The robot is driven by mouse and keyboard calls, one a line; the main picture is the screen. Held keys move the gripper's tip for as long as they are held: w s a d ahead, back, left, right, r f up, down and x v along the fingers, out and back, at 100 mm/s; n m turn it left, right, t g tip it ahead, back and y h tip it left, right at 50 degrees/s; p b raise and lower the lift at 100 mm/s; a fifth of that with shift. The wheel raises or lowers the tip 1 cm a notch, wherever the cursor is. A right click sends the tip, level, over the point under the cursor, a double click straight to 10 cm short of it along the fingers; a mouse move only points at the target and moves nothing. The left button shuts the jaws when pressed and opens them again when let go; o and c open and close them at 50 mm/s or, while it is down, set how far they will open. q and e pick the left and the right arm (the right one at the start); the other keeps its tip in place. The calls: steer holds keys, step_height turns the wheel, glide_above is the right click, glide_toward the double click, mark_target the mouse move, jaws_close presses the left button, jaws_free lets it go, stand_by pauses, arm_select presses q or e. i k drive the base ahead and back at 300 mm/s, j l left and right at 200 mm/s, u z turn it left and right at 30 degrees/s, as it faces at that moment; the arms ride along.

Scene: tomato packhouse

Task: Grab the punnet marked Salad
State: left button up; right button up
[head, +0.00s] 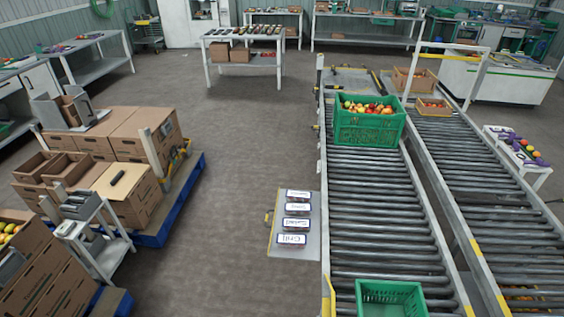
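Several small dark punnets with white, blue-edged labels stand in a column on a grey side shelf (277,251) left of the near roller conveyor. The nearest punnet (291,240) has the largest lettering, which looks like "Grill". The punnet just behind it (297,224) seems to read "Salad", but the print is small and I cannot be sure. The two farther punnets (297,208) and (298,195) have labels too small to read surely. Neither of my grippers shows in the head view.
A green crate of tomatoes (370,130) stands on the roller conveyor (372,190), and an empty green crate (390,297) is at its near end. Carton stacks (130,140) on a blue pallet (165,228) stand left. The floor between is clear.

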mark_target(288, 224)
steer(key=i+j+u, duration=0.2)
steer(key=i, duration=0.85)
steer(key=i+j+u, duration=0.2)
steer(key=i, duration=0.85)
steer(key=i+z, duration=0.3)
steer(key=z, duration=0.15)
steer(key=i+j+z, duration=0.2)
steer(key=z, duration=0.25)
steer(key=i+j+z, duration=0.25)
steer(key=z, duration=0.2)
steer(key=i+j+z, duration=0.25)
steer(key=z, duration=0.2)
steer(key=i+j+z, duration=0.1)
steer(key=j+z, duration=0.35)
steer(key=i+j+z, duration=0.1)
steer(key=j+z, duration=0.35)
steer(key=j, duration=0.2)
steer(key=j+z, duration=0.45)
steer(key=j, duration=0.2)
